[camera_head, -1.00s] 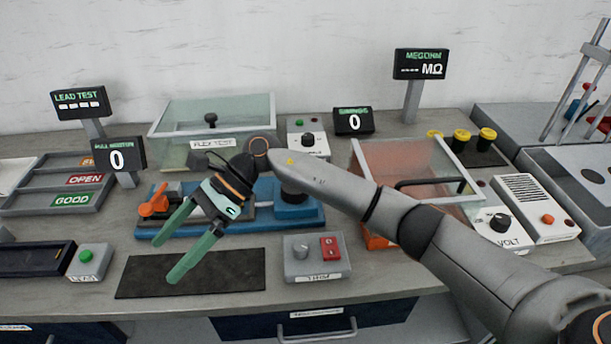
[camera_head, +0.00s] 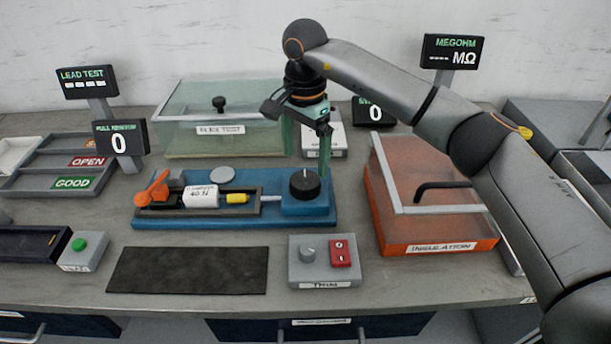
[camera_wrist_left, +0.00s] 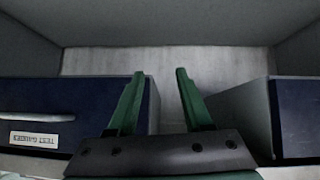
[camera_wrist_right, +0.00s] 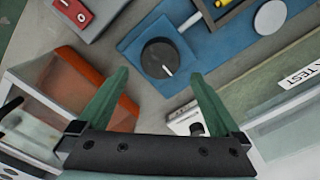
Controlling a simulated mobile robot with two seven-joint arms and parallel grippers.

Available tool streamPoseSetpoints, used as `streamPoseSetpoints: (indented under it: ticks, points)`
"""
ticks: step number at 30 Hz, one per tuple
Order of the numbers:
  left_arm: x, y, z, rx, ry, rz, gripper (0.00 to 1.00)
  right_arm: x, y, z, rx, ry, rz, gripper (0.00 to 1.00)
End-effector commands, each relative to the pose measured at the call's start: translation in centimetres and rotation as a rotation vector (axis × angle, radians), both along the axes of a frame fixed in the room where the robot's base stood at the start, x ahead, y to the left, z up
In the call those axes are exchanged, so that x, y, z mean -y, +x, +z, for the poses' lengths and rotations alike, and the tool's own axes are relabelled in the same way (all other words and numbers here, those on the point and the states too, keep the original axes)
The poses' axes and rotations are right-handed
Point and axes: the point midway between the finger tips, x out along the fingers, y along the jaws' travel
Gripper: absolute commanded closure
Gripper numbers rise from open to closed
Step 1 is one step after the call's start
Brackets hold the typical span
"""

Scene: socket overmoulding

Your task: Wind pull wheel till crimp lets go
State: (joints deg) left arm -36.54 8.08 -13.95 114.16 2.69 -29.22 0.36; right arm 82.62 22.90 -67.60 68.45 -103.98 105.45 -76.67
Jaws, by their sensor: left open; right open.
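The pull tester is a blue base (camera_head: 250,212) in the middle of the bench. Its black pull wheel (camera_head: 305,184) with a white mark sits at its right end; the wheel also shows in the right wrist view (camera_wrist_right: 160,58). On the base are an orange lever (camera_head: 152,190), a white block marked 40 N (camera_head: 201,196) and a yellow piece (camera_head: 237,198). My right gripper (camera_head: 324,165) points down above and behind the wheel, open and empty, apart from it. My left gripper (camera_wrist_left: 158,95) is open and empty, in the left wrist view only.
The pull readout (camera_head: 120,143) shows 0. An orange insulation box (camera_head: 440,235) stands right of the tester, a green flex-test box (camera_head: 215,145) behind it. A grey trim box (camera_head: 308,272) and dark mat (camera_head: 190,270) lie in front. Drawer fronts (camera_wrist_left: 60,115) flank my left gripper.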

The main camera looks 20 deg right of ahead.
Motion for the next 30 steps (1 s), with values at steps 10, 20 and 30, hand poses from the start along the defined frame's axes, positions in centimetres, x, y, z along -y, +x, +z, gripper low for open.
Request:
streamPoseSetpoints:
  ticks: [10,20,30]
  points:
    - [0.1,0.3,0.2,0.008,-0.003,-0.001,0.5,0.0,0.0,-5.5,0.0,0.001,-0.001,0.0]
    - [0.2,0.3,0.2,0.007,-0.002,-0.003,0.5,0.0,0.0,-6.2,0.001,0.002,0.0,0.0]
    - [0.2,0.2,0.0,0.003,-0.001,-0.003,0.5,-0.1,0.0,-6.2,0.0,0.001,0.0,0.3]
